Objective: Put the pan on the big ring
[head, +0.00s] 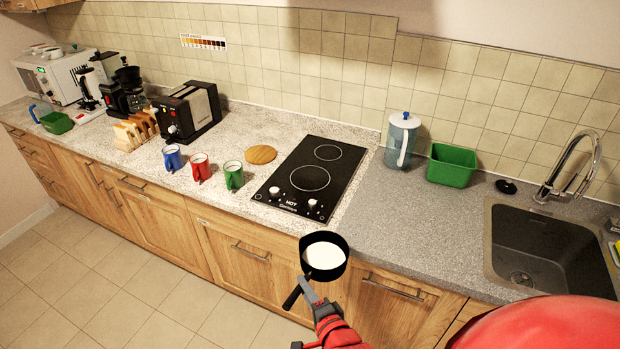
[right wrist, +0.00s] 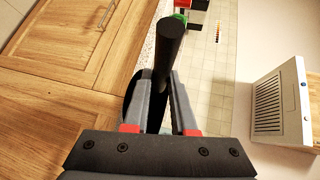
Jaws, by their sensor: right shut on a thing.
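A black pan (head: 325,277) with white contents is in front of the counter edge in the head view, its handle pointing to the lower left. My right gripper (head: 309,293) is shut on the pan's handle. The black handle (right wrist: 169,55) also shows between the fingers (right wrist: 163,95) in the right wrist view. The black hob (head: 315,170) lies in the counter behind the pan, with two rings. The nearer ring (head: 310,179) looks bigger than the farther ring (head: 328,153). Both rings are bare. My left gripper is not in view.
Blue (head: 173,158), red (head: 201,168) and green (head: 234,175) mugs stand left of the hob, by a round wooden board (head: 261,155). Right of it are a clear jug (head: 401,140), a green tub (head: 452,166) and the sink (head: 545,250). The counter before the jug is clear.

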